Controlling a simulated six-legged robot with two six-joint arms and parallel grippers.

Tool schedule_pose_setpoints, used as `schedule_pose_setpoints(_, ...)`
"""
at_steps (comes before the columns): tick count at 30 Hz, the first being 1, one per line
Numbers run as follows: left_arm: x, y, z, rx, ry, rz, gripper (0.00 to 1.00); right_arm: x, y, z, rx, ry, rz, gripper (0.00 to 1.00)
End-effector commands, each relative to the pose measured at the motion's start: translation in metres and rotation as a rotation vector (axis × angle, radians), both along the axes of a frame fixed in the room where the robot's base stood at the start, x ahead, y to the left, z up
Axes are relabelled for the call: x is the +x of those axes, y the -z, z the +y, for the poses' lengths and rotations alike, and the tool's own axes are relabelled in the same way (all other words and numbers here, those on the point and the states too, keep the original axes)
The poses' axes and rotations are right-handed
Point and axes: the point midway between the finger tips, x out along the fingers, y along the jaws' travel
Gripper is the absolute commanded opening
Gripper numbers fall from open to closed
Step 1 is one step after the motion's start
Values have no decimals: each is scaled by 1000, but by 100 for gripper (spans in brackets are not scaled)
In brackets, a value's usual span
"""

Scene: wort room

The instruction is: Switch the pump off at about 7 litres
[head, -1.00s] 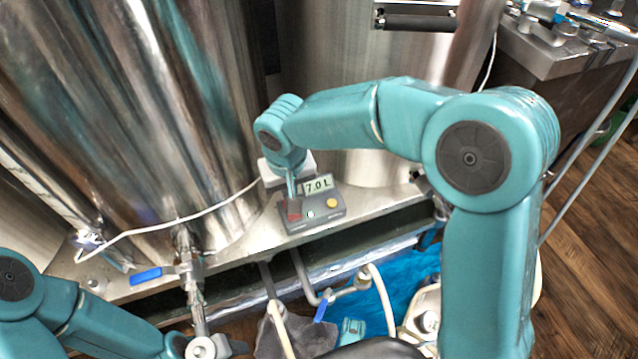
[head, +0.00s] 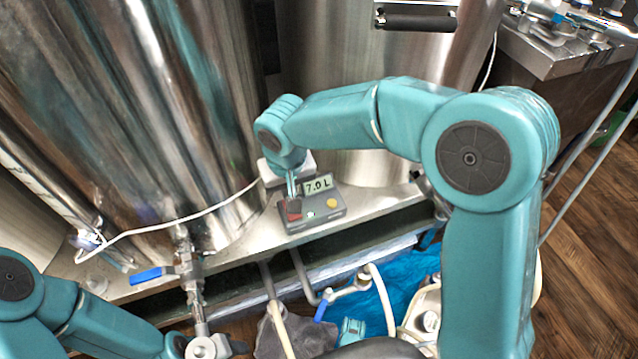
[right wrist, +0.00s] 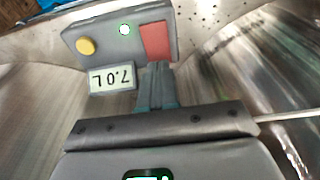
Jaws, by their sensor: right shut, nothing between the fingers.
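The grey pump control box (head: 325,217) sits on the steel ledge. Its display (head: 318,185) reads 7.0 L, upside down in the right wrist view (right wrist: 111,78). The box has a red switch (right wrist: 155,40), a small lit whitish-green lamp (right wrist: 124,29) and a yellow button (right wrist: 86,46). My right gripper (head: 292,193) is shut and empty, its tips at the edge of the red switch (head: 294,210); they also show in the right wrist view (right wrist: 157,70). I cannot tell whether they touch it. My left gripper (head: 238,348) is low at the bottom edge, its jaws unclear.
Large steel vessels (head: 130,110) stand behind the ledge (head: 240,245). A blue-handled valve (head: 152,275) sticks out at the left, another (head: 325,307) lower down. Hoses and a blue tub (head: 400,295) lie below.

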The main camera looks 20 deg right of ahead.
Motion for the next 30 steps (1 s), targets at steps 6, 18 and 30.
schedule_pose_setpoints(6,0,0,0,0,0,0,45,0,0,0,0,0,0,0)
schedule_pose_setpoints(18,0,4,0,0,0,0,45,0,5,0,0,0,0,0)
schedule_pose_setpoints(30,0,14,0,0,0,0,45,0,17,0,0,0,1,0)
